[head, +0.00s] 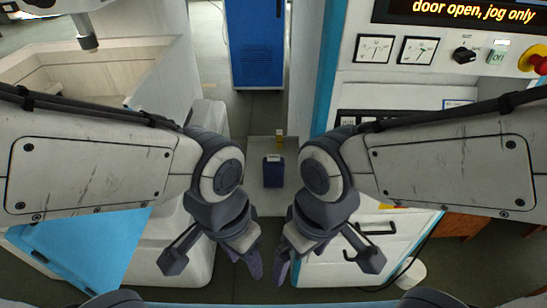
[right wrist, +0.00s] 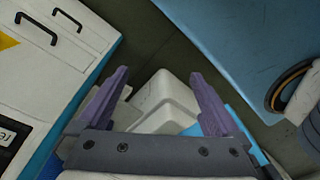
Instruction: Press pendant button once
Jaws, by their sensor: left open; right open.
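I cannot make out a pendant for certain in either view. The control panel at the upper right of the head view carries a green button (head: 496,57), a black knob (head: 464,55) and a red mushroom button (head: 538,63), partly cut off. My left gripper (head: 246,264) and right gripper (head: 288,264) hang side by side at the lower middle of the head view, apart from the panel. Both are open and empty. In the right wrist view the purple fingers of my right gripper (right wrist: 160,77) stand wide apart with nothing between them.
An amber display (head: 460,10) reads "door open, jog only" above two dials (head: 396,49). A dark blue box (head: 273,172) stands on a pale surface between my arms. A blue cabinet (head: 257,45) stands behind. White machine bodies (head: 168,60) flank both sides.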

